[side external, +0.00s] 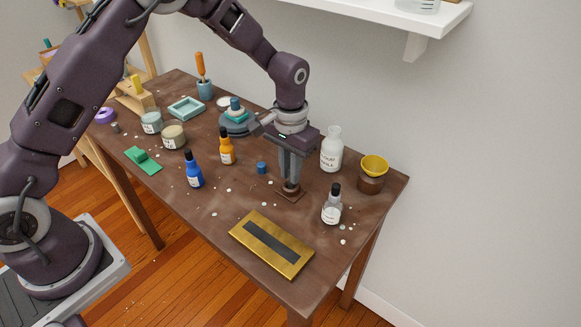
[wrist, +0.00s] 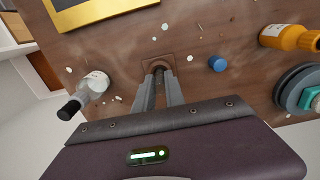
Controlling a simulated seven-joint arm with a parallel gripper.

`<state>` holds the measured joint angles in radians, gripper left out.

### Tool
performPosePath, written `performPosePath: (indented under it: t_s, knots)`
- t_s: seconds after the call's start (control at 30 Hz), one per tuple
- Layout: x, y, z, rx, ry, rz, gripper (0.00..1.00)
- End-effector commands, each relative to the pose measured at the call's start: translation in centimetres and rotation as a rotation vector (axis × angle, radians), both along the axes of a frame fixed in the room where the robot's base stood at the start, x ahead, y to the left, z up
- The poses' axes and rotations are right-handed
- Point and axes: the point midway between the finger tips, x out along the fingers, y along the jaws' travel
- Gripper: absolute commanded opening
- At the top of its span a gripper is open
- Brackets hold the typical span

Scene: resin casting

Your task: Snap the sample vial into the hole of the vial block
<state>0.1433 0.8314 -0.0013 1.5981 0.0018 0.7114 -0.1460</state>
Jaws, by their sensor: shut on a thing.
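The vial block (side external: 284,196) is a low brown square plate on the table; it also shows in the wrist view (wrist: 147,60). My gripper (side external: 291,183) points down over it, its fingers nearly together. In the wrist view my gripper's fingertips (wrist: 158,70) reach down to the middle of the block. They are shut on the sample vial, which is mostly hidden; only a small dark brown round part shows at the tips, hard to tell from the block. The hole is covered, and I cannot tell how deep the vial sits.
A small blue cylinder (side external: 262,168) stands close to the block. A clear dropper bottle (side external: 331,208), white bottle (side external: 331,150) and brown jar with yellow cup (side external: 371,180) stand right. A gold tray (side external: 243,232) lies in front. Orange (side external: 227,150) and blue bottles (side external: 194,174) stand left.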

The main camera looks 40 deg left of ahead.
Motion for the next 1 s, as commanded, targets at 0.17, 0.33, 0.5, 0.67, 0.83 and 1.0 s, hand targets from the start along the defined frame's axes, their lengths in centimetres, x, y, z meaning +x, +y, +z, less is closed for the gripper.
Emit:
performPosePath:
  t_s: [0.17,0.33,0.5,0.67,0.83,1.0]
  knots:
    - [0.0,0.0,-0.4,0.000,0.002,0.000,0.00]
    - [0.0,0.0,-0.5,0.000,0.001,0.000,0.00]
    - [0.0,0.0,-0.5,0.000,0.001,0.000,0.40]
    - [0.0,0.0,-0.5,0.000,0.001,0.000,0.40]
    - [0.1,0.0,0.3,0.000,-0.002,0.000,0.40]
    - [0.1,0.0,3.8,-0.001,-0.005,0.000,0.40]
